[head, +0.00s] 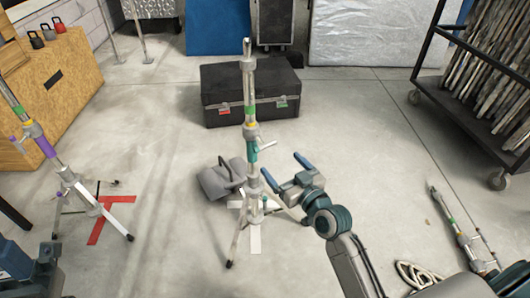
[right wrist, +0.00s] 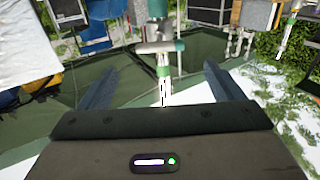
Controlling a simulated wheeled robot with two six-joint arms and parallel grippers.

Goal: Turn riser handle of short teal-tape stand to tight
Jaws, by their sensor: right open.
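The short teal-tape stand (head: 253,152) stands upright near the middle of the head view on spread legs, with a teal band on its pole. Its riser handle (head: 267,145) sticks out to the right just above the band. My right gripper (head: 281,164) is open just right of the pole, below the handle, its blue fingers apart. In the right wrist view the pale crossbar-like handle (right wrist: 160,47) and pole show between and beyond the spread fingers; I see no contact. My left gripper (head: 18,262) shows only in part at the lower left; its fingers are unclear.
A purple-tape stand (head: 45,147) stands at the left by a wooden box (head: 50,85). A grey sandbag (head: 222,180) lies beside the teal stand's base. A black case (head: 250,92) is behind. A folded stand (head: 465,235) and rope lie at right. Floor between is clear.

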